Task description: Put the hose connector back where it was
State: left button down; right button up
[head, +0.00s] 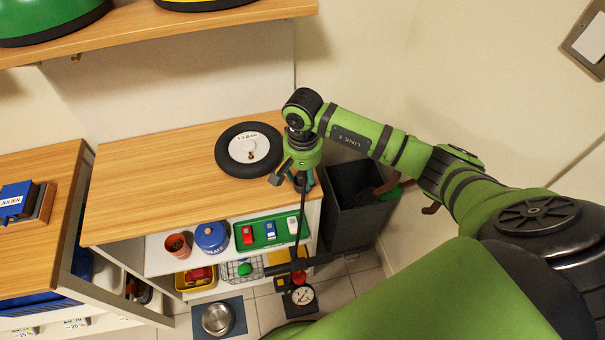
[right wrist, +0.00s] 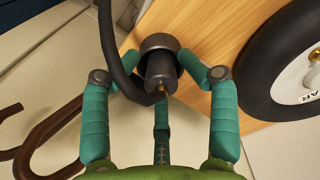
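The hose connector (right wrist: 160,70) is a dark grey cylinder with a wider collar and a small brass tip. In the right wrist view it sits between the teal fingers of my right gripper (right wrist: 160,75), which are closed around it at both sides. A black hose (right wrist: 108,45) bends round to it. In the head view my right gripper (head: 295,180) is at the right front corner of the wooden bench top, and the hose (head: 301,215) hangs down to a black floor pump (head: 290,267) with a round gauge (head: 302,296). My left gripper is not in view.
A small wheel (head: 228,165) lies on the bench top (head: 150,195), left of my right gripper. A dark bin (head: 345,225) stands right of the bench. Below are a blue pot (head: 211,237), a terracotta pot (head: 177,246) and a green tray (head: 271,231). The bench's left part is clear.

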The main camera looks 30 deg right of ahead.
aim_at(303, 173)
jog(key=shift+s+r+p, duration=0.1)
jog(key=shift+r+p, duration=0.05)
jog(key=shift+p, duration=0.15)
jog(key=shift+d+r+p, duration=0.1)
jog(key=shift+r+p, duration=0.3)
jog(key=shift+p, duration=0.1)
notch_tip(303, 173, up, 12)
jog(key=b, duration=0.3)
jog(key=shift+w+b, duration=0.25)
jog(key=shift+b, duration=0.05)
